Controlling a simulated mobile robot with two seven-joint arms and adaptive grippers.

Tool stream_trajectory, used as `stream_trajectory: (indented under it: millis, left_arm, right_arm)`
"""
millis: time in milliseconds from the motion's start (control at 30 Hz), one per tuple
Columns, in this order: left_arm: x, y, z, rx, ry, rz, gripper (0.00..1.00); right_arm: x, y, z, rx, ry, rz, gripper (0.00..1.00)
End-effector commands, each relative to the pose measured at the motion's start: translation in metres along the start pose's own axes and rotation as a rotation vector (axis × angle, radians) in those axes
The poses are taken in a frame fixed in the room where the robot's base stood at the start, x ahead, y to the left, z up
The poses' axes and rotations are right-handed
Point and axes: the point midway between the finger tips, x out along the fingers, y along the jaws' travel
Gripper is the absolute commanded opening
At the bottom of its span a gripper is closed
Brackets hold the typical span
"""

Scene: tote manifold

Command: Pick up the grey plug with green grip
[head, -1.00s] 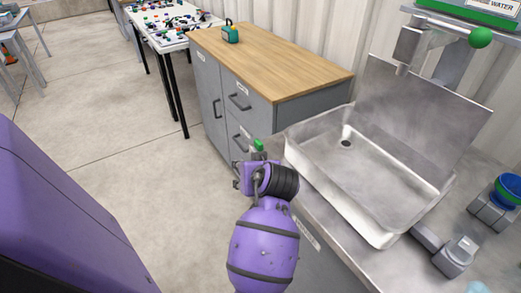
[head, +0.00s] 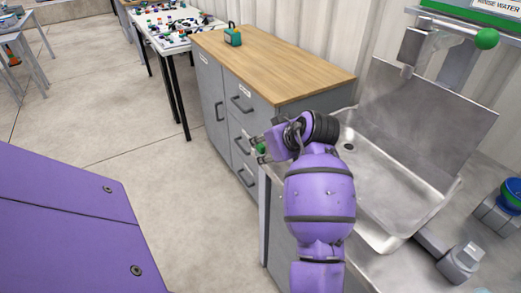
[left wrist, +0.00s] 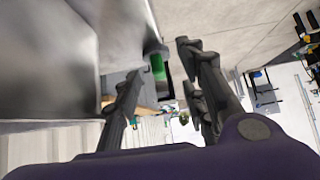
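The green grip (head: 260,149) of the plug shows at the far left corner of the sink counter, partly hidden by my left gripper. In the left wrist view the green grip (left wrist: 158,68) lies between my spread fingers, with a grey part (left wrist: 153,46) beside it. My left gripper (head: 260,148) points left across the counter corner, with its fingertips on either side of the green grip. In the left wrist view my left gripper (left wrist: 160,65) is open, and I see no clear contact with the plug. My right gripper is not in view.
A steel sink basin (head: 385,190) is right of my left arm. A white table (head: 180,42) with small parts is farther back.

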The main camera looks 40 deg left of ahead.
Motion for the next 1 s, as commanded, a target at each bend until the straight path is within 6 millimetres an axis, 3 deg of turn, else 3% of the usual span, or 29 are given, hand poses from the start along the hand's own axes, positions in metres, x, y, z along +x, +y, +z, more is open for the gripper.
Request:
stream_trajectory:
  millis: [200,433,700,1000]
  left_arm:
    - [0.032,0.001,-0.001,0.000,0.001,0.000,0.38]
    - [0.034,0.001,0.000,0.000,0.000,0.002,0.38]
    - [0.034,0.001,0.000,0.000,0.000,0.001,0.03]
    - [0.034,0.001,0.001,0.001,-0.001,0.001,0.01]
  right_arm:
    - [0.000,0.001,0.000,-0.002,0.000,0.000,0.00]
    - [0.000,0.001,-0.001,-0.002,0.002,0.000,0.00]
    - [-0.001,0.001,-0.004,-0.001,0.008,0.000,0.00]
    - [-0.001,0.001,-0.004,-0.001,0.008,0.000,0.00]
